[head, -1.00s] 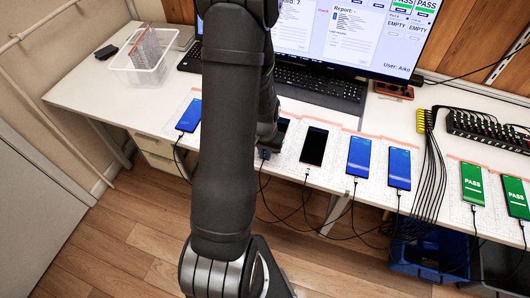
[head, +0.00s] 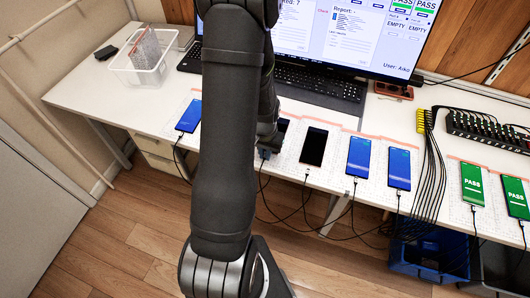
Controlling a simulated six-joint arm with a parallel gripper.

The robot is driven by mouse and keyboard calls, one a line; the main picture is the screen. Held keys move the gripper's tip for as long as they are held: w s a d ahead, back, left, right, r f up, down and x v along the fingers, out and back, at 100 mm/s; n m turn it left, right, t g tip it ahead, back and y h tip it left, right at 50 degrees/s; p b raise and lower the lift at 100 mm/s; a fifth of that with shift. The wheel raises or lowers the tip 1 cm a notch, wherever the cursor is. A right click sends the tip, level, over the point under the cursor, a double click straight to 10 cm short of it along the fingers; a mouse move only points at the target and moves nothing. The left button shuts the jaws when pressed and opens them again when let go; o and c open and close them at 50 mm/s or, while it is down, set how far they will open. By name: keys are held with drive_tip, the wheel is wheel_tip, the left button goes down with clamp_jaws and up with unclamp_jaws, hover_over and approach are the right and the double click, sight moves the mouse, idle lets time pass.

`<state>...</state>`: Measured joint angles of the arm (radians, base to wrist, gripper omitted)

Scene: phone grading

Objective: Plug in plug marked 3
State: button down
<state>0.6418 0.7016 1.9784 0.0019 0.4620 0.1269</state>
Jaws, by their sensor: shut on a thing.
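My gripper (head: 265,151) is low at the front edge of the desk, mostly hidden behind my arm. It is shut on what looks like a cable plug, at the lower end of a dark-screened phone (head: 284,124) that is partly covered by my arm. A cable hangs below it. I cannot read a number on any plug, nor tell whether the held plug is inside the phone's port.
A black-screened phone (head: 313,147), blue-screened phones (head: 358,157) and green PASS phones (head: 472,184) lie along the desk with cables attached. A yellow-ended cable bundle (head: 424,122) hangs at the right. A clear bin (head: 140,77) stands at the left, below a monitor's level.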

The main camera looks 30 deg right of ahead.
sight(264, 159)
drive_tip(key=c, duration=1.4)
unclamp_jaws()
drive_tip(key=shift+c, duration=0.2)
drive_tip(key=shift+s+a+r, duration=0.1)
drive_tip(key=shift+r, duration=0.75)
drive_tip(key=shift+s+a+r, duration=0.15)
drive_tip(key=shift+r, duration=0.65)
drive_tip(key=shift+s+a+r, duration=0.1)
drive_tip(key=shift+r, duration=0.75)
drive_tip(key=shift+w+d+f, duration=0.15)
drive_tip(key=shift+f, duration=0.7)
drive_tip(key=shift+w+d+f, duration=0.1)
drive_tip(key=shift+f, duration=0.7)
drive_tip(key=shift+w+d+f, duration=0.15)
drive_tip(key=shift+f, duration=0.7)
drive_tip(key=shift+r, duration=0.1)
